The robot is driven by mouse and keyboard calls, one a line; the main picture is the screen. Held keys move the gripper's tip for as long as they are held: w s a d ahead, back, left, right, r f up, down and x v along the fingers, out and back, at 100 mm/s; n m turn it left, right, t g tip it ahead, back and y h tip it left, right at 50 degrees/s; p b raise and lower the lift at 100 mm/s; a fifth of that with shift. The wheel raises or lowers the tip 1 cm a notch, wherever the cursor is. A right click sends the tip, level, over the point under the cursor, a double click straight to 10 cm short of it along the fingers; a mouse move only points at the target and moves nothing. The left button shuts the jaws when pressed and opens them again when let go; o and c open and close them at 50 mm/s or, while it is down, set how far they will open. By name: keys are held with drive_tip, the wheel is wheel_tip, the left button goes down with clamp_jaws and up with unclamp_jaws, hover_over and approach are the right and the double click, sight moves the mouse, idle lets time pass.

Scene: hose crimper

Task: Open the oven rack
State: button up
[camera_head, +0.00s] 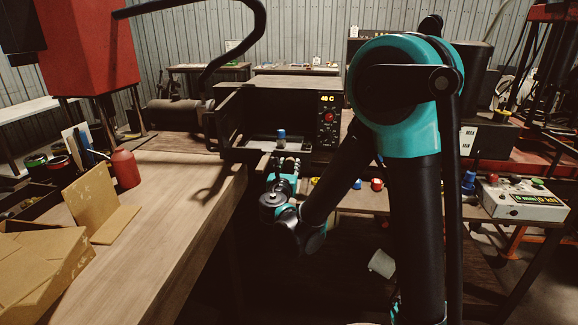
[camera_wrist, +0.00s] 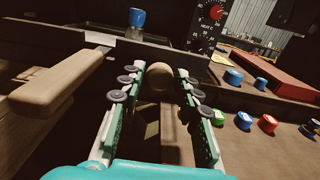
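The black oven (camera_head: 232,118) stands open at the front in the head view, with a red knob and a "40 C" display. A pale rack (camera_head: 262,143) shows low in its opening, with a blue cylinder (camera_head: 281,135) on it. The blue cylinder also shows in the wrist view (camera_wrist: 137,17). My gripper (camera_wrist: 160,70) is open in front of the oven. A rounded wooden knob or handle end (camera_wrist: 160,80) lies between its fingers, with visible gaps on both sides. I cannot tell what it is fixed to. In the head view, my gripper (camera_head: 288,163) points toward the oven.
A thick wooden bar (camera_wrist: 62,82) lies left of my fingers in the wrist view. The wooden workbench (camera_head: 170,215) fills the left, with cardboard boxes (camera_head: 45,262) and a red bottle (camera_head: 125,168). Coloured caps or buttons (camera_wrist: 268,123) sit right of my fingers.

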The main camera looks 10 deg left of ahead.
drive_tip(key=shift+o, duration=1.2)
drive_tip(key=shift+s, duration=0.1)
drive_tip(key=s, duration=1.1)
drive_tip(key=shift+s+a, duration=0.2)
drive_tip(key=shift+s, duration=0.2)
drive_tip(key=d+f+m+g+h, duration=0.2)
drive_tip(key=d+f+m+g, duration=0.3)
drive_tip(key=d+m, duration=0.55)
drive_tip(key=d+f+m+g+h, duration=0.2)
drive_tip(key=d+f+m+g, duration=0.35)
drive_tip(key=d, duration=0.85)
drive_tip(key=s+d+f+m+g+y, duration=0.1)
drive_tip(key=s+d+f+m+y, duration=0.1)
drive_tip(key=s+m, duration=0.4)
drive_tip(key=s+d+f+m+g+y, duration=0.2)
drive_tip(key=s+f+m, duration=0.3)
drive_tip(key=m, duration=0.8)
drive_tip(key=shift+s+d+f+m+y, duration=0.2)
drive_tip(key=shift+s+d+m+y, duration=0.1)
drive_tip(key=shift+s+d, duration=0.55)
